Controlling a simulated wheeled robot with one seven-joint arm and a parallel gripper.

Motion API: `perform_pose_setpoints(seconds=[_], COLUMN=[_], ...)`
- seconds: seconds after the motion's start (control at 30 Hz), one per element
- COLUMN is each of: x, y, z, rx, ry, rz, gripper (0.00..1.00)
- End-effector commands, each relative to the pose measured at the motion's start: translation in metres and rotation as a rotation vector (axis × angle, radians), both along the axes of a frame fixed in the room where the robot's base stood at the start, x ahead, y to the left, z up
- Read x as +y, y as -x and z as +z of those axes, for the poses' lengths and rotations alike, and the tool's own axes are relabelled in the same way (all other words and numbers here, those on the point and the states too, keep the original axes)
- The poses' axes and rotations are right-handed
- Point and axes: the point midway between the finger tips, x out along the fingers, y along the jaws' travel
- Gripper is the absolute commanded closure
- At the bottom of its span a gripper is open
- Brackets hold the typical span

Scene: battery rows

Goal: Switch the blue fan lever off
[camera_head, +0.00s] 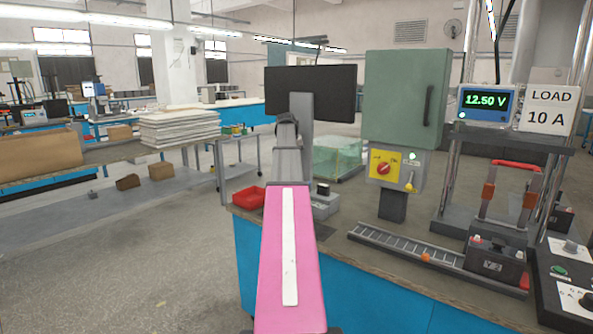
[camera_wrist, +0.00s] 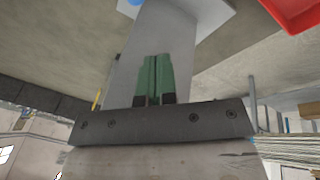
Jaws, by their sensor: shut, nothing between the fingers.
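I cannot make out a blue fan lever in either view. In the head view, a green cabinet (camera_head: 405,98) stands on the bench. The grey box under it carries a red knob on a yellow plate (camera_head: 383,168) and a small yellow lever (camera_head: 409,183). My gripper (camera_wrist: 154,62) shows in the wrist view as two green fingers pressed together, empty. A grey surface lies behind them, with a small bit of blue (camera_wrist: 135,2) at the top edge. In the head view my pink arm link rises in the middle; I cannot make out the fingers there.
A red tray (camera_head: 251,197) is left of my arm on the bench; red also shows in the wrist view (camera_wrist: 296,12). Right of my arm are a ladder-like rack (camera_head: 400,247), a black battery (camera_head: 495,262) and a meter reading 12.50 V (camera_head: 486,102).

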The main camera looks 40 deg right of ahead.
Motion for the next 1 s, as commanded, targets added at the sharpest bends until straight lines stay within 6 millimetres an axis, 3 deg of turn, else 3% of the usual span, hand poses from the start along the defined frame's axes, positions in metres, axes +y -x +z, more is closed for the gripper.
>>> perform_pose_setpoints(seconds=[0.1, 0.3, 1.0], x=[-0.003, -0.005, 0.0], y=[-0.003, -0.004, -0.004], z=[0.02, 0.037, 0.035], rx=[0.0, 0.001, 0.001], ry=[0.0, -0.001, -0.002], rz=[0.0, 0.001, 0.005], gripper=[1.0, 1.0, 1.0])
